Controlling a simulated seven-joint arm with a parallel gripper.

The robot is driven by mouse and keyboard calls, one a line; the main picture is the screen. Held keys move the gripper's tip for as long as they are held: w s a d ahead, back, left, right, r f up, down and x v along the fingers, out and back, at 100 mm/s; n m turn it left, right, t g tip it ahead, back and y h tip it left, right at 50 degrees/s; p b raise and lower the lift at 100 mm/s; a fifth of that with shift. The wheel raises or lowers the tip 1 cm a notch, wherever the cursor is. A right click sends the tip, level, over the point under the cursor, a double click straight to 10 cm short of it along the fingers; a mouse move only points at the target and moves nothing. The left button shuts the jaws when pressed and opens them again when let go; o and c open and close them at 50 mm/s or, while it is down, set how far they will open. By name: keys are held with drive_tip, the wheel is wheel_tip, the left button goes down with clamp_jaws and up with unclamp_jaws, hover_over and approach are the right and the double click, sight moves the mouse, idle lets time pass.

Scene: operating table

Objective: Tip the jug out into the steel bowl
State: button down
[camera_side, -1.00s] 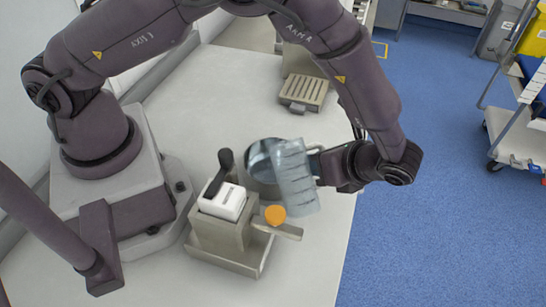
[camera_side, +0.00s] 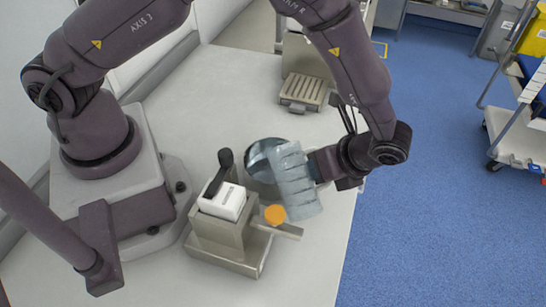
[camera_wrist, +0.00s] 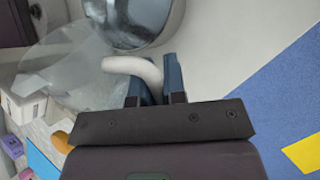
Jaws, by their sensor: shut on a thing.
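The jug (camera_side: 297,185) is clear with graduation lines and is tilted in the side view. My gripper (camera_side: 318,165) is shut on its pale handle, at the jug's right side. In the wrist view the fingers (camera_wrist: 153,80) close around the handle (camera_wrist: 130,66), and the clear jug body (camera_wrist: 62,68) extends to the left. The steel bowl (camera_side: 258,154) is on the table behind the jug and partly hidden by it. The bowl (camera_wrist: 140,22) also shows at the top of the wrist view. I cannot tell whether the jug's mouth is over the bowl, or what the jug contains.
A beige dispenser stand (camera_side: 222,235) with a white box (camera_side: 224,201) and dark lever stands left of the jug. A round orange thing (camera_side: 275,214) is close below the jug. A slatted tray (camera_side: 304,90) lies farther back. The front table surface (camera_side: 305,270) is clear.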

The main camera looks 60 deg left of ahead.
sight(315, 148)
drive_tip(key=shift+d+f+h, duration=0.1)
drive_tip(key=shift+f+h, duration=0.2)
drive_tip(key=shift+h, duration=0.45)
drive_tip(key=shift+d+f+h, duration=0.1)
drive_tip(key=shift+f+h, duration=0.15)
drive_tip(key=shift+h, duration=0.5)
idle(0.4)
drive_tip(key=shift+a+r+m+h, duration=0.3)
drive_tip(key=shift+a+r+h, duration=0.1)
drive_tip(key=shift+a+h, duration=0.4)
idle(0.3)
drive_tip(key=shift+a+r+m+g+h+p, duration=0.1)
drive_tip(key=shift+r+m+g+h+p, duration=0.1)
drive_tip(key=shift+r+h, duration=0.45)
drive_tip(key=shift+a+r+m+g+h+p, duration=0.1)
drive_tip(key=shift+r+g+h+p, duration=0.15)
drive_tip(key=shift+h, duration=0.8)
idle(0.5)
drive_tip(key=shift+a+r+m+g+h+b, duration=0.2)
drive_tip(key=shift+r+h, duration=0.2)
drive_tip(key=shift+h, duration=0.4)
drive_tip(key=shift+a+r+m+g+h+b, duration=0.1)
drive_tip(key=shift+a+r+h, duration=0.2)
drive_tip(key=shift+h, duration=0.5)
idle(1.2)
